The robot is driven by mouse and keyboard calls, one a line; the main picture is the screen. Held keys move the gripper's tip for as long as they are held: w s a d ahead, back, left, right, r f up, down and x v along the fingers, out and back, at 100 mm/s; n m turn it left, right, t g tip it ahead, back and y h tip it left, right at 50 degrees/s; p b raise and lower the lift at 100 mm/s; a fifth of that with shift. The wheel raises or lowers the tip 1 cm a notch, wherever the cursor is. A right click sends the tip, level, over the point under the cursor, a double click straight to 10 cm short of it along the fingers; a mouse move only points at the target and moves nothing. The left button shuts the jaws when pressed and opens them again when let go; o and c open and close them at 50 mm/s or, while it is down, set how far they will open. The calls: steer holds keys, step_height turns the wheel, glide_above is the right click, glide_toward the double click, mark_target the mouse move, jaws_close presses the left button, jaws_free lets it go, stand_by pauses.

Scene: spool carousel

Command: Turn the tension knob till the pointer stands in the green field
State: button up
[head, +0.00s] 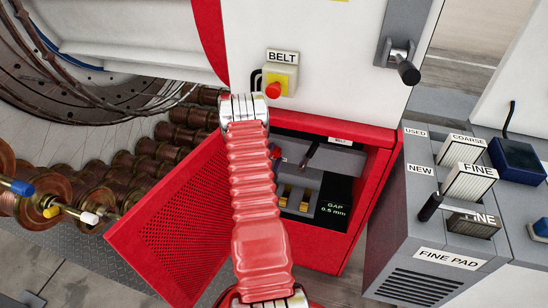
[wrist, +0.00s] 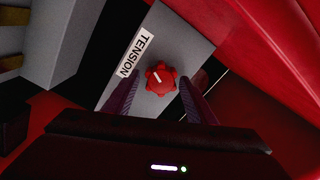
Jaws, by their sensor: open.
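The tension knob (wrist: 160,77) is a small red lobed knob with a short white line on its face, seen in the wrist view. It sits on a grey panel (wrist: 185,40) beside a white TENSION label (wrist: 135,52). My gripper (wrist: 160,84) is open, its two dark fingers reaching toward the knob, one on its left and one on its right. A gap shows between each finger and the knob; whether the tips are level with it I cannot tell. No pointer scale or green field is visible. In the head view my red-sleeved arm covers part of the open red cabinet (head: 378,165).
Red walls border the grey panel closely at right in the wrist view. In the head view, the perforated red door (head: 165,235) hangs open at left, near copper spools (head: 95,175). A yellow BELT switch (head: 282,80) is above; a grey FINE PAD box (head: 425,225) stands right.

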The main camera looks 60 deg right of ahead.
steer(key=s+a, duration=0.2)
steer(key=a, duration=1.1)
steer(key=shift+a, duration=0.35)
steer(key=shift+s, duration=0.1)
